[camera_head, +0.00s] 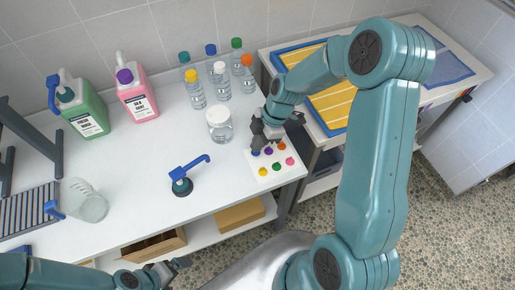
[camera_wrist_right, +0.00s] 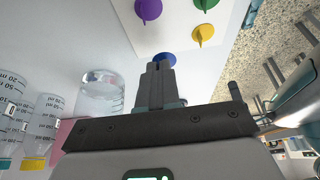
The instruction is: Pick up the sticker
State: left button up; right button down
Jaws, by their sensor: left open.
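A white sticker card (camera_head: 283,175) lies at the right front corner of the bench. It bears round stickers with small tabs: blue (camera_head: 255,153), purple (camera_head: 269,151), orange (camera_head: 281,146), yellow (camera_head: 262,171), green (camera_head: 276,167) and pink (camera_head: 290,161). My right gripper (camera_head: 262,146) is at the card's far left corner, over the blue sticker. In the right wrist view, its fingers (camera_wrist_right: 158,68) are together at the blue sticker (camera_wrist_right: 166,58), seemingly on its tab, which they hide. My left gripper (camera_head: 178,266) is open and empty at the bench's front edge.
A clear jar (camera_head: 220,125) stands left of my right gripper. Several capped bottles (camera_head: 221,82) stand behind it.

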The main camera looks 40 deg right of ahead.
notch_tip(320, 180, up, 20)
jog(key=p, duration=0.2)
jog(key=shift+r, duration=0.25)
